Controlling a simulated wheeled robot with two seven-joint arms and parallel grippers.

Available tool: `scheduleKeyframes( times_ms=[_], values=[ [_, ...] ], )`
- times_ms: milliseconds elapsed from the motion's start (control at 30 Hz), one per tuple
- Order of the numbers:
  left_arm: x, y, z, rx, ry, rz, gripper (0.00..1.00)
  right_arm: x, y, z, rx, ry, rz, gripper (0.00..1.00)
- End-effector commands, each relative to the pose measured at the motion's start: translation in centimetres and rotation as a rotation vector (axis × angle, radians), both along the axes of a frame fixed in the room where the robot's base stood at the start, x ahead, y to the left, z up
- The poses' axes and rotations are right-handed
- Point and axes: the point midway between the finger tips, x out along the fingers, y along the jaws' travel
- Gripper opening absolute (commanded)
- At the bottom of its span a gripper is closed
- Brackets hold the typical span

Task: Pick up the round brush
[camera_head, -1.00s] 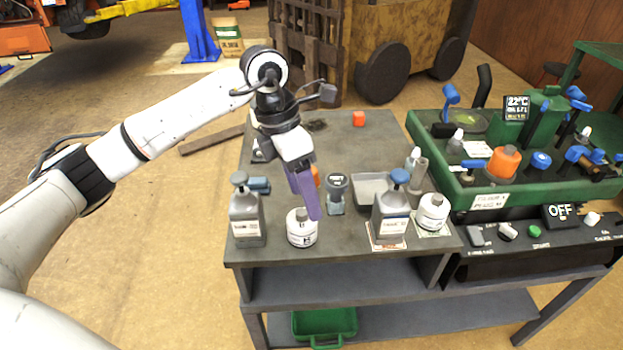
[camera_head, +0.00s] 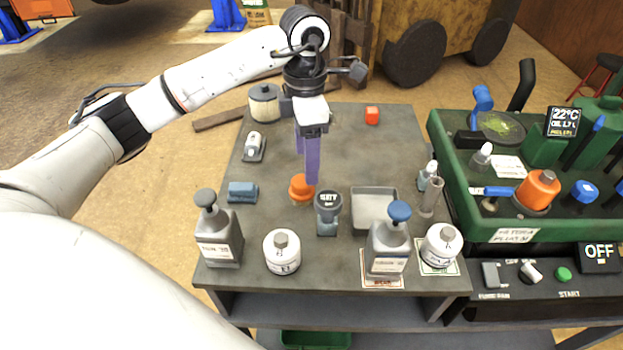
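A small round orange-topped piece with a paler underside, which looks like the round brush (camera_head: 301,189), stands on the grey table, left of the dark-lidded jar. My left gripper (camera_head: 307,167) points down with its purple fingers just above and behind this piece in the picture. The fingers show apart, one nearer than the other, with nothing seen between them. The near finger overlaps the right edge of the orange top; I cannot tell whether they touch. My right gripper is not in view.
The dark-lidded jar (camera_head: 328,212) stands close on the right, with a grey tray (camera_head: 374,207) beyond. A pump bottle (camera_head: 217,235) and a white jar (camera_head: 282,253) stand at the front. The back right of the table is fairly clear.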

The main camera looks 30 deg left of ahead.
Motion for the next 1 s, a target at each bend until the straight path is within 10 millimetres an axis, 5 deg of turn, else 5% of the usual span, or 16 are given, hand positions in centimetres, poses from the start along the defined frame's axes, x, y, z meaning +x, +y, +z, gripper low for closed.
scheduleKeyframes(
  times_ms=[633,933,1000],
  values=[
    [-0.1,0.4,-7.9,0.0,0.003,0.002,0.61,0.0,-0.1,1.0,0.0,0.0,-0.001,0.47],
    [-0.1,0.4,-8.6,0.001,-0.001,0.0,0.61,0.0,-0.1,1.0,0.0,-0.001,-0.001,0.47],
    [-0.1,0.4,-8.6,0.001,-0.001,0.0,0.53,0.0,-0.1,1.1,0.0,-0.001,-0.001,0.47]
  ],
)
